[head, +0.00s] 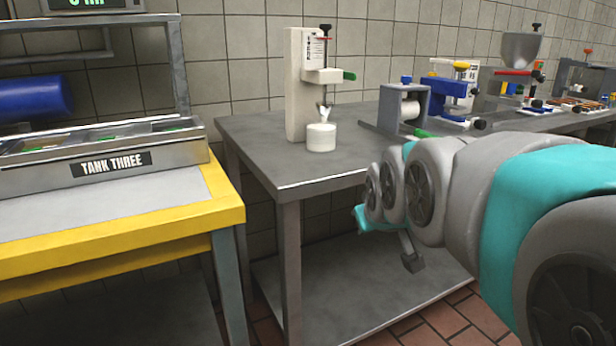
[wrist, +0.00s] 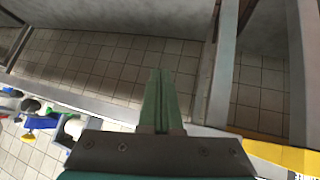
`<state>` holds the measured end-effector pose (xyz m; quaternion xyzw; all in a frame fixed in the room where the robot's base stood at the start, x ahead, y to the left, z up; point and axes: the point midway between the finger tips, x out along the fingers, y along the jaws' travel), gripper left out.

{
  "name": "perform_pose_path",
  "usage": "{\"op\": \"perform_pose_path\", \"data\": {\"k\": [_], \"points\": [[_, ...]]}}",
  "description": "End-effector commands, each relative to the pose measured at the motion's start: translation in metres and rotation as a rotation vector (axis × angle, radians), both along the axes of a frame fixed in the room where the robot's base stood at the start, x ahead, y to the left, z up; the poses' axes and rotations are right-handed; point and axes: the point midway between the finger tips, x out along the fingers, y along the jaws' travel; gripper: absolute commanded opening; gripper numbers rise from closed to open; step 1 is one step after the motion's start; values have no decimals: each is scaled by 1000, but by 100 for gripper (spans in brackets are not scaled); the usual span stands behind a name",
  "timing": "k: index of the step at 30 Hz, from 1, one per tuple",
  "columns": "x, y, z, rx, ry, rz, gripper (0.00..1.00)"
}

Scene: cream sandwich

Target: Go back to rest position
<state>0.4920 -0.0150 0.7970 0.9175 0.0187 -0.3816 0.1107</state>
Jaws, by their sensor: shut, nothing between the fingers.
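My gripper (wrist: 160,76) shows in the wrist view with its two greenish fingers pressed together and nothing between them. In the head view my arm reaches in from the right, in front of the steel table (head: 255,150). A small dark part at the arm's end hangs below the tabletop level, before the table's lower shelf; the fingers cannot be made out there.
A dispenser stand (head: 299,85) with a white cup (head: 321,137) is on the steel table. A blue-and-grey machine (head: 405,106) and others stand farther right. The yellow-edged Tank Three table (head: 150,228) is at left. A gap separates the tables.

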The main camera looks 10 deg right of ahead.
Motion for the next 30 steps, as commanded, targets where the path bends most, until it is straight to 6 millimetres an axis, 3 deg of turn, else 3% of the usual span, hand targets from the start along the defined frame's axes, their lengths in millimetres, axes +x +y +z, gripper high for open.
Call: {"op": "perform_pose_path", "data": {"k": [5, 9, 12, 16, 18, 21, 30], "points": [[-78, 5, -76, 61, 281, -49, 0], [-159, 10, -128, 99, 533, -102, 0], [-212, 12, -153, 114, 692, -138, 0], [-265, 15, -171, 120, 845, -177, 0], [-284, 15, -175, 120, 898, -189, 0], [-296, 15, -177, 119, 931, -199, 0], [-298, 15, -178, 119, 938, -201, 0]]}}
